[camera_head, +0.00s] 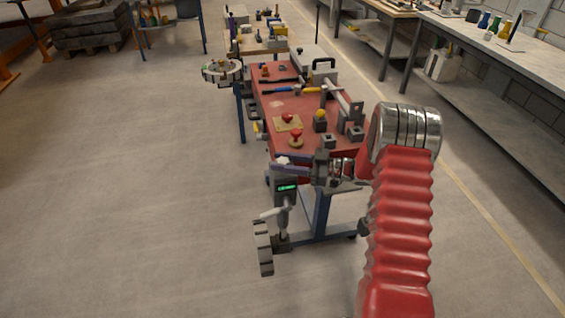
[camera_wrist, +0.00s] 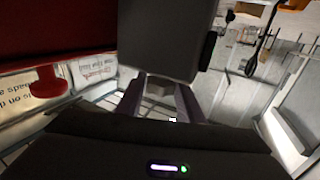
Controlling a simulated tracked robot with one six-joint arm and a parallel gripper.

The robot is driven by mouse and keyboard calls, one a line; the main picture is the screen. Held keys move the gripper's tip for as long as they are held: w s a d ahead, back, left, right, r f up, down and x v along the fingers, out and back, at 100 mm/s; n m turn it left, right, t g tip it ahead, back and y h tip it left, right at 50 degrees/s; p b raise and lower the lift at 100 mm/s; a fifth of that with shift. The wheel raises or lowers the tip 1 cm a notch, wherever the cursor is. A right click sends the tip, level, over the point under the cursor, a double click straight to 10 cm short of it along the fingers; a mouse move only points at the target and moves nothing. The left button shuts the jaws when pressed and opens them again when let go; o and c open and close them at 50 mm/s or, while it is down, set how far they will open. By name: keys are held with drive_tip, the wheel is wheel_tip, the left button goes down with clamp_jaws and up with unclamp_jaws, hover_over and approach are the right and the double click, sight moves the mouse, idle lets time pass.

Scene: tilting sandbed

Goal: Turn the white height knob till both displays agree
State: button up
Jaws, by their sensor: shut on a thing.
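My gripper (camera_head: 282,162) reaches in from the right at the near end of the red table, its two fingers pointing left. Its fingers also show in the wrist view (camera_wrist: 158,86). It is shut on a small pale thing, seemingly the white height knob (camera_head: 283,159), mostly hidden between the fingers. A small display with green digits (camera_head: 286,187) sits on a grey housing just below the gripper; its digits are too small to read. I cannot make out a second display.
The red table (camera_head: 277,104) carries tools, a red mushroom button (camera_head: 296,136) and a yellow-topped block (camera_head: 320,117). A crank handle (camera_head: 270,213) and a grey toothed wheel (camera_head: 263,247) stand below the display. A dark block (camera_wrist: 168,38) hangs close above the fingers. Floor at left is clear.

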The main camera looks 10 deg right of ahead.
idle(0.3)
drive_tip(key=o, duration=1)
drive_tip(key=shift+o, duration=0.2)
drive_tip(key=v, duration=1.3)
drive_tip(key=shift+d, duration=0.4)
